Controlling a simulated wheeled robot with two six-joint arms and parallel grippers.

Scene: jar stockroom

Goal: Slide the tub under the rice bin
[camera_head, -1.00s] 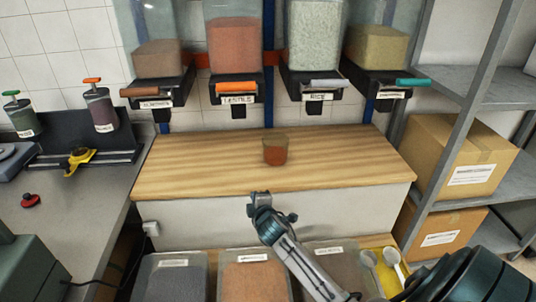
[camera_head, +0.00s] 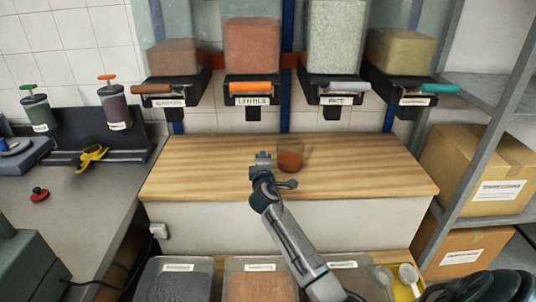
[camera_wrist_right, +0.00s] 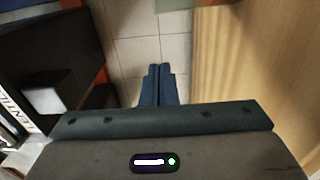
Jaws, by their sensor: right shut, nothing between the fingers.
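The tub (camera_head: 290,160) is a small clear cup with reddish-brown contents, upright on the wooden counter (camera_head: 380,180). The rice bin (camera_head: 336,40) holds white grains and hangs on the wall, third from the left, with a grey handle and a RICE label. The tub stands left of the spot below the rice spout (camera_head: 332,112). My right gripper (camera_head: 263,158) is shut and empty, just left of the tub, with a small gap seeming to lie between them. The right wrist view shows its closed fingers (camera_wrist_right: 158,85); the tub is not seen there. My left gripper is not in view.
The lentils bin (camera_head: 252,50) and two other bins hang in the same row. Open containers (camera_head: 262,280) stand in front below the counter. A shelf with cardboard boxes (camera_head: 475,165) is at the right. The counter right of the tub is clear.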

